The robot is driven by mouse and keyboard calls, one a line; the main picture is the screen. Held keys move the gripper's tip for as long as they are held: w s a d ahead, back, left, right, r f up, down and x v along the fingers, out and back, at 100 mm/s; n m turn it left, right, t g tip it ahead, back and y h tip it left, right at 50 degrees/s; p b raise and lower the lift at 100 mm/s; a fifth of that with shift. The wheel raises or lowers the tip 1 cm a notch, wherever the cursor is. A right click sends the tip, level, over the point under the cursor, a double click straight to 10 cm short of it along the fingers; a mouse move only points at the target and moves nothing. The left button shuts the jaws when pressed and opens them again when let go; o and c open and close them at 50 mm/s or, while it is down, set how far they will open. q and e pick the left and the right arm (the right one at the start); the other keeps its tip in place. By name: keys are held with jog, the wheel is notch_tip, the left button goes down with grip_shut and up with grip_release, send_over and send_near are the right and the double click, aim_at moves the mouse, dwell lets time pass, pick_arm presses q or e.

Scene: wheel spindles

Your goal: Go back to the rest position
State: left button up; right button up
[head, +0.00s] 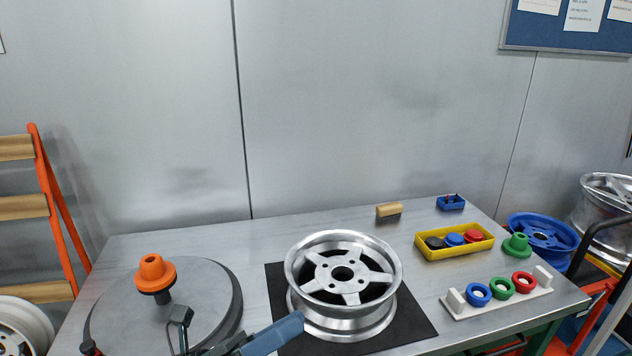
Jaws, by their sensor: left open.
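My left gripper (226,344) is at the bottom edge, in front of the round grey plate, and is largely cut off by the frame. A blue-grey part of my left arm (273,335) reaches toward the wheel rim in the picture. I see nothing held in the gripper, and it is open. A silver five-spoke wheel rim (343,276) lies flat on a black mat (408,322). An orange cone (154,271) sits on a dark spindle above the round grey plate (212,285). My right gripper is not in view.
A yellow tray (453,253) holds black, blue and red parts. A white rack (520,297) carries blue, green and red rings. A green cone (516,246), a wooden-backed brush (388,211) and a small blue bin (450,203) stand on the table. An orange-framed rack (48,220) is left.

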pick_arm(q)
jog(key=w+a+f+n+t+y, duration=0.1)
jog(key=a+f+n+t+y, duration=0.3)
jog(key=f+n+y, duration=0.7)
jog(key=a+f+n+t+y, duration=0.3)
jog(key=a+f+n+t, duration=0.15)
jog(key=n, duration=1.25)
jog(key=s+a+f+n+g+y, duration=0.1)
jog(key=s+f+n+g, duration=0.5)
jog(key=f, duration=0.6)
jog(key=s+n+y, duration=0.1)
jog(key=s+n, duration=0.1)
jog(key=s, duration=0.1)
jog(key=shift+a+f+n+g+y, duration=0.3)
jog(key=shift+f+n+g+y, duration=0.05)
jog(key=shift+f+n+y, duration=0.05)
